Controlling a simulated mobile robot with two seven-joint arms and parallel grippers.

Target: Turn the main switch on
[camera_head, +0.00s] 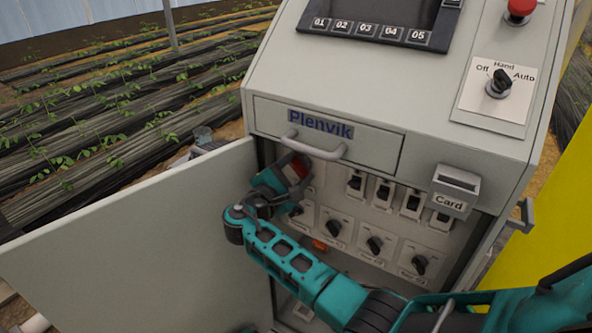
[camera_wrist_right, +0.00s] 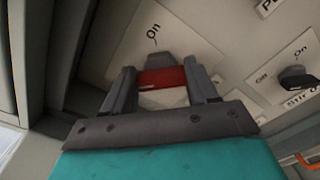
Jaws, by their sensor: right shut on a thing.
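The main switch has a red handle (camera_wrist_right: 162,78) on a light plate (camera_wrist_right: 190,45) marked "On" in the right wrist view. In the head view a bit of red (camera_head: 295,171) shows at the upper left inside the open cabinet. My right gripper (camera_head: 297,165) reaches into the cabinet there. In the right wrist view its two fingers (camera_wrist_right: 163,82) stand on either side of the red handle and are shut on it. The fingers and palm hide part of the switch, and I cannot tell its exact position. My left gripper is not in view.
The cabinet door (camera_head: 130,240) stands open to the left. A drawer with a handle (camera_head: 310,150) is just above my right gripper. Several black rotary switches (camera_head: 375,244) and breakers (camera_head: 383,190) sit beside it. A card holder (camera_head: 455,186) juts out at the right.

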